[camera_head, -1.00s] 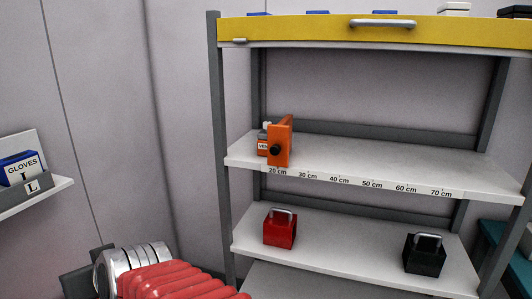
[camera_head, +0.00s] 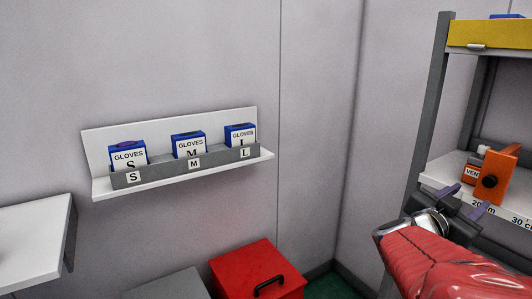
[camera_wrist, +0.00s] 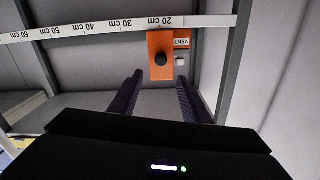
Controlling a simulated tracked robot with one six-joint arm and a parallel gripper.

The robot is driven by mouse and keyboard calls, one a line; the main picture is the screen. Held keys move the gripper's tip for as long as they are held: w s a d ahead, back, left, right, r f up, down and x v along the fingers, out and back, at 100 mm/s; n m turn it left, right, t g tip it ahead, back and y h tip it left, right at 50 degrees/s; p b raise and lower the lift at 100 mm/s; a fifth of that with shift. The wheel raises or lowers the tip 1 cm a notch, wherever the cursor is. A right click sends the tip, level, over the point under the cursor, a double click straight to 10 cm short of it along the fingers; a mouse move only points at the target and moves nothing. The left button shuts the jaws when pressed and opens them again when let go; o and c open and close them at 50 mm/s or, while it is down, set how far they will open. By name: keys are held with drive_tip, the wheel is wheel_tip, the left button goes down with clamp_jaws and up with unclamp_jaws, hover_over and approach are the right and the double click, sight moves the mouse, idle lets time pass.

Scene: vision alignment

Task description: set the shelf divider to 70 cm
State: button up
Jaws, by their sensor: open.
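The orange shelf divider (camera_head: 495,178) with a round black knob stands on the middle shelf at the 20 cm mark. My gripper (camera_head: 462,197) is in front of and slightly left of it in the head view. In the wrist view, which is turned over, the divider (camera_wrist: 153,72) and its knob lie beyond the open fingers (camera_wrist: 160,79), roughly between the fingertips. The fingers appear empty and apart from the knob. The scale strip (camera_wrist: 95,27) shows 20 to 60 cm in the wrist view; the 70 cm mark is out of view.
The grey shelf post (camera_head: 430,110) stands left of my gripper. A wall rack (camera_head: 212,167) holds blue glove boxes. A red box (camera_head: 240,268) stands below.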

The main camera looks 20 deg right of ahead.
sight(488, 182)
idle(0.3)
drive_tip(key=d, duration=0.4)
drive_tip(key=w+d, duration=0.1)
drive_tip(key=d, duration=0.4)
drive_tip(key=w+d, duration=0.1)
drive_tip(key=d, duration=0.3)
drive_tip(key=shift+w+d, duration=0.2)
drive_tip(key=shift+d, duration=0.05)
clamp_jaws()
idle(0.4)
